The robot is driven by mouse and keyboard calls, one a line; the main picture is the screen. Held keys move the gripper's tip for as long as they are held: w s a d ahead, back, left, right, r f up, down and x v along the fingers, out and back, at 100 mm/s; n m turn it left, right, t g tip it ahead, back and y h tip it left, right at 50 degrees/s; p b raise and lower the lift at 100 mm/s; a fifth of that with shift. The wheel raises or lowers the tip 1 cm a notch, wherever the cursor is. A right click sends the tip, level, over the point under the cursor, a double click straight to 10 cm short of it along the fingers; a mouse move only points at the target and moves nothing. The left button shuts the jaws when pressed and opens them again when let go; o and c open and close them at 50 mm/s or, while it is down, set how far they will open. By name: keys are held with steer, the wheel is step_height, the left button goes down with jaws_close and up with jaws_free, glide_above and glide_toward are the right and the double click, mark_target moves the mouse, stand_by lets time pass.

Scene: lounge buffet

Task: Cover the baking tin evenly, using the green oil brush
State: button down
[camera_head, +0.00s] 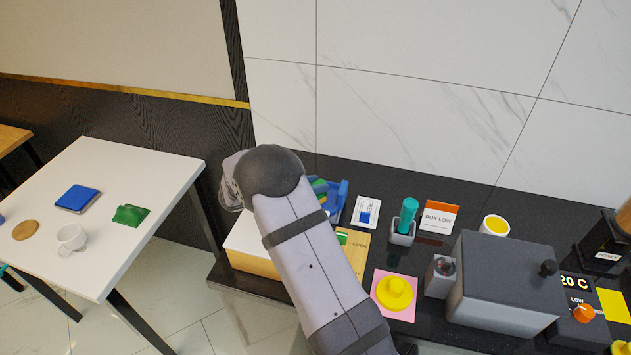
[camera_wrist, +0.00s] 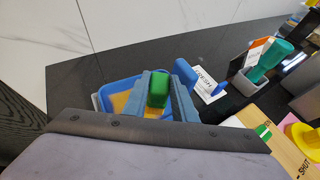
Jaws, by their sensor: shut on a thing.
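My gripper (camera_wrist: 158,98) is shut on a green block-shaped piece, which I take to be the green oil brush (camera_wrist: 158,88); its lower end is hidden. The brush is over or in a blue tin with a tan inside (camera_wrist: 122,104), which the fingers partly cover. I cannot tell whether the brush touches the tin's floor.
A teal-handled tool (camera_head: 408,213) stands in a grey holder, near a printed card (camera_head: 366,212) and a sign (camera_head: 439,217). A yellow knob on a pink base (camera_head: 395,292) and a dark grey box (camera_head: 505,285) are further right. A white table (camera_head: 130,190) stands left.

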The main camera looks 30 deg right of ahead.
steer(key=shift+f, duration=0.15)
steer(key=shift+w+d, duration=0.1)
steer(key=shift+d, duration=0.1)
steer(key=shift+w+d+r, duration=0.2)
steer(key=shift+w+d, duration=0.85)
steer(key=shift+w, duration=0.05)
steer(key=shift+r, duration=0.1)
steer(key=shift+s+r+p, duration=0.1)
steer(key=shift+r+p, duration=1.95)
steer(key=shift+r, duration=0.9)
steer(key=shift+r+p, duration=1.05)
steer(key=shift+r, duration=0.45)
